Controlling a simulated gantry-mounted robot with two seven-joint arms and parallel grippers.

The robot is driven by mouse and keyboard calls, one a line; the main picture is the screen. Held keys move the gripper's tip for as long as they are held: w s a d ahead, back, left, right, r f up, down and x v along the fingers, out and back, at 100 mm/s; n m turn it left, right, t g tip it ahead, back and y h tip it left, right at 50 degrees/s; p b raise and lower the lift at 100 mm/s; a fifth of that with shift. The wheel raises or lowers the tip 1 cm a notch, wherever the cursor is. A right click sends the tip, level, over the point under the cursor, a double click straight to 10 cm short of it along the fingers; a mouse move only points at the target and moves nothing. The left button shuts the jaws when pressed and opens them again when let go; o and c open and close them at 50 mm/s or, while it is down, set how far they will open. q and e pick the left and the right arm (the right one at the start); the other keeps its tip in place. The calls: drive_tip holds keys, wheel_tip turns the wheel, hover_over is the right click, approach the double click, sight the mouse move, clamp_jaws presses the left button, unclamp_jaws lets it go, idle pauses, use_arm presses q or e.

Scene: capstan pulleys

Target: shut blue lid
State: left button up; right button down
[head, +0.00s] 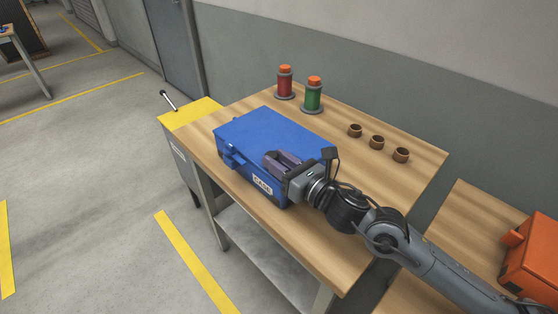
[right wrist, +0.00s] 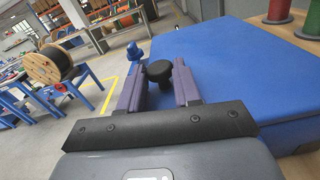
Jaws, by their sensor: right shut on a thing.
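The blue case (head: 240,172) sits on the wooden table, and its blue lid (head: 265,128) lies flat over the top. The lid also fills the right part of the right wrist view (right wrist: 235,60). My right gripper (head: 272,160) is at the case's near edge. In the right wrist view its purple fingers are on either side of a black knob (right wrist: 159,71), and it is shut on that knob. A blue part (right wrist: 135,52) sticks out beyond the knob. The fingers and wrist hide part of the near edge. My left gripper is in neither view.
A red spool (head: 285,82) and a green spool (head: 313,95) stand behind the case. Several small brown cups (head: 377,142) are to the right. An orange case (head: 535,255) is on another table at the right edge. The table right of the cups is clear.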

drive_tip(key=c, duration=0.8)
unclamp_jaws()
drive_tip(key=shift+a+f, duration=0.1)
drive_tip(key=shift+s+d, duration=0.45)
drive_tip(key=shift+d, duration=0.1)
drive_tip(key=p+v, duration=0.2)
drive_tip(key=v, duration=0.7)
drive_tip(key=shift+s+d, duration=0.15)
drive_tip(key=shift+s, duration=0.05)
